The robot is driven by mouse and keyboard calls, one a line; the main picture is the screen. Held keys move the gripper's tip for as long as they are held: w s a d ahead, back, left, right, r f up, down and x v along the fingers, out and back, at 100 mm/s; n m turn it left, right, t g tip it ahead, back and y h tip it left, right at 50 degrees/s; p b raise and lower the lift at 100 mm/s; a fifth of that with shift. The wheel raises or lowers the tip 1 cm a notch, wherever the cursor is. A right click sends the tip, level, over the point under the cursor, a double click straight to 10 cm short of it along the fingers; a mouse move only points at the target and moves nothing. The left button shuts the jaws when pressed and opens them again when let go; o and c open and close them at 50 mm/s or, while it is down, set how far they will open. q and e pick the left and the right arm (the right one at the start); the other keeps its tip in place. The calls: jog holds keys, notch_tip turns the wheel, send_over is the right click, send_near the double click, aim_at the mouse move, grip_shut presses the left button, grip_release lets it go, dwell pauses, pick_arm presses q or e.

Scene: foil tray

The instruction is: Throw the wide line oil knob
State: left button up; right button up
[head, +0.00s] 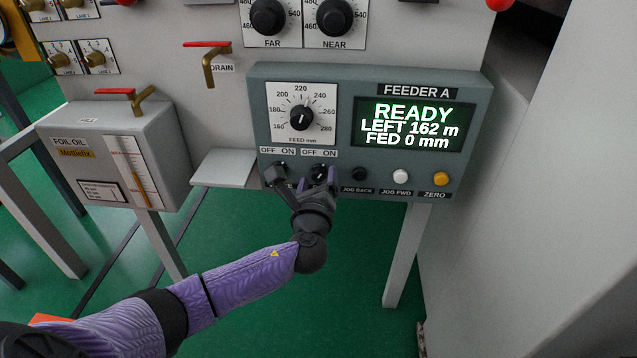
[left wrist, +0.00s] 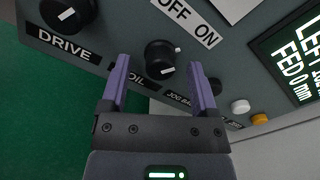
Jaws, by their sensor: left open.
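The black oil knob (left wrist: 159,59) is on the grey feeder panel (left wrist: 130,38). In the left wrist view it sits between the two purple fingers of my open left gripper (left wrist: 161,72). A finger partly covers its label, leaving "OIL" readable. The knob has a white mark, but I cannot tell which setting it shows. In the head view my left gripper (head: 317,181) is at the panel's lower edge, in front of the knob, and largely hides it. I cannot tell whether the fingers touch the knob. My right gripper is not in view.
The drive knob (left wrist: 66,13) is close to the left of the oil knob. The jog back button (head: 360,174), white jog forward button (head: 400,176) and yellow zero button (head: 440,179) lie to the right. The display (head: 412,124) reads READY. A grey shelf (head: 226,168) juts out left.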

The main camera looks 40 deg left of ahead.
pick_arm(q)
jog(key=c, duration=0.4)
grip_shut()
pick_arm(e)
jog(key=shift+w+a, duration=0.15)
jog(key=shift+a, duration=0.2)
